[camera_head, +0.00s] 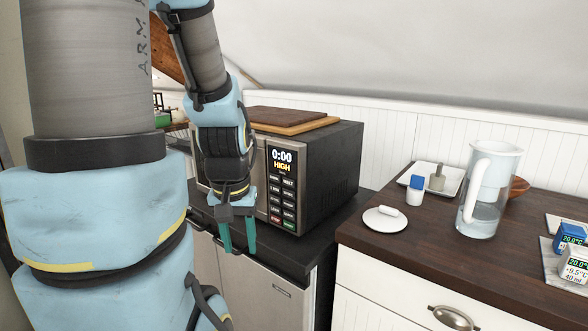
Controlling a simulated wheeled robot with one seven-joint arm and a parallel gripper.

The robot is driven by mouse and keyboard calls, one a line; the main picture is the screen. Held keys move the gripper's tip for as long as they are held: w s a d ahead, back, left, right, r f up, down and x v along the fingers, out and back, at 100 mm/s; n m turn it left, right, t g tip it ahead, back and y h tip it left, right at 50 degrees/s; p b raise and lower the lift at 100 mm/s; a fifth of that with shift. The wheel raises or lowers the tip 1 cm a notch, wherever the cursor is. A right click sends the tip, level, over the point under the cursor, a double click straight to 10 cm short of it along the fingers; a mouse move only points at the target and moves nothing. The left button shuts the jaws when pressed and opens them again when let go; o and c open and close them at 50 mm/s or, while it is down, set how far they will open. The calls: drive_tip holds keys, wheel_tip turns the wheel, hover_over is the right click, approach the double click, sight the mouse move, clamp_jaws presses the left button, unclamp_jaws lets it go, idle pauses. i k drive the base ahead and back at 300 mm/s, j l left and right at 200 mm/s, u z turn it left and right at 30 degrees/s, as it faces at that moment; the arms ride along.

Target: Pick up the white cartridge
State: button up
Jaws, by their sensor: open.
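My gripper (239,249) hangs pointing down in front of the microwave, its two teal fingers apart with nothing between them. A small white object (388,210) lies on a round white dish (381,222) near the left front of the dark wooden counter. Either could be the white cartridge; I cannot tell which. My gripper is well to the left of both and touches neither.
A black microwave (324,180) bears wooden boards (290,117). On the wooden counter (405,247) are a clear pitcher (487,195), a white tray (454,187) with a grey-green item, a brown bowl (518,187) and blue-and-white display devices (572,264). The counter's front middle is clear.

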sight(415, 191)
drive_tip(key=l+u, duration=0.2)
drive_tip(key=l, duration=0.35)
drive_tip(key=l+u, duration=0.2)
drive_tip(key=l, duration=0.4)
drive_tip(key=k+l+u, duration=0.2)
drive_tip(key=l, duration=0.35)
